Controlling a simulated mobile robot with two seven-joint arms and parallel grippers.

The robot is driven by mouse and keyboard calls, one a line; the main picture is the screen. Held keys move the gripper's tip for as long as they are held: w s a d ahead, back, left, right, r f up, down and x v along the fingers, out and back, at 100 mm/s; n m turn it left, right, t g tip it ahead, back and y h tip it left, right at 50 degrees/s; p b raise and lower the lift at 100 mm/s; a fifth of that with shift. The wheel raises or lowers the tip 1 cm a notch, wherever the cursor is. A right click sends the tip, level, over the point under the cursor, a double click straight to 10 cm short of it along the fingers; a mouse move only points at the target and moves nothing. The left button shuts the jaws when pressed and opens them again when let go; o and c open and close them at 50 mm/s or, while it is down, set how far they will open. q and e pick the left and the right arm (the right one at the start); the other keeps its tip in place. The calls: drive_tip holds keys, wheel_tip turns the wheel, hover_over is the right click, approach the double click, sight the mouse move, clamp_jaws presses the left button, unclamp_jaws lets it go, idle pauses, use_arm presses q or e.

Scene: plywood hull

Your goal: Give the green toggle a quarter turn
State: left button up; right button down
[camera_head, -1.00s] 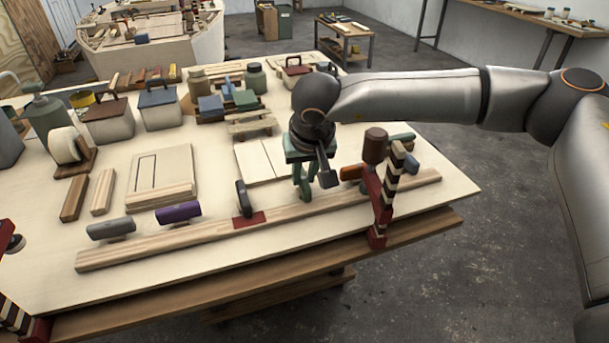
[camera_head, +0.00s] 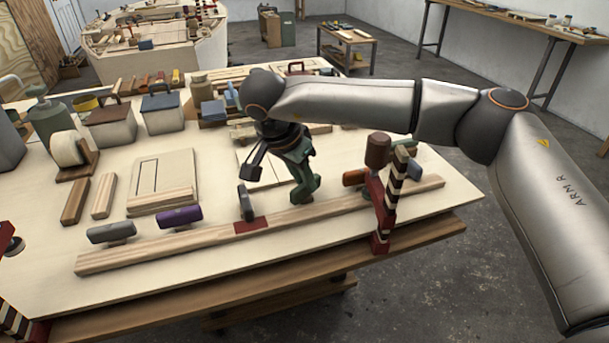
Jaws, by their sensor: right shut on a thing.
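My right gripper (camera_head: 303,192), with green jaws, points down at the wooden strip (camera_head: 160,245) along the bench's near edge. It is shut on the green toggle. The toggle is largely hidden by the fingers, and its green is hard to tell from theirs, so its exact angle cannot be told. The wrist's dark camera part (camera_head: 254,160) sticks out to the left of the jaws. My left gripper is not in view.
A dark grey toggle (camera_head: 246,203) stands crosswise left of the gripper, with purple (camera_head: 180,217) and grey (camera_head: 110,232) toggles further left. An orange toggle (camera_head: 355,177) and a red clamp with a striped post (camera_head: 391,200) stand close on the right.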

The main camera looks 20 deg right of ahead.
drive_tip(key=m+g+p, duration=0.1)
drive_tip(key=m, duration=0.1)
drive_tip(key=shift+r+m, duration=0.15)
drive_tip(key=shift+m, duration=0.15)
drive_tip(key=shift+w+m+g+p, duration=0.1)
drive_tip(key=shift+m+g+p, duration=0.3)
drive_tip(key=shift+m, duration=0.7)
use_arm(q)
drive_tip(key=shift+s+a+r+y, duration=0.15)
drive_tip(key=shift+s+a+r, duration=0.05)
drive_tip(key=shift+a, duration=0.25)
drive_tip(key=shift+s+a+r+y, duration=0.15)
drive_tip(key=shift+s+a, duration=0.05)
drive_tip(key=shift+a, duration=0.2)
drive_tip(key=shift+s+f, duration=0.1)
use_arm(e)
drive_tip(key=shift+m+h, duration=0.3)
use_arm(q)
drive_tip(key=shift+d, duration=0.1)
use_arm(e)
drive_tip(key=c, duration=0.8)
unclamp_jaws()
drive_tip(key=shift+o, duration=0.2)
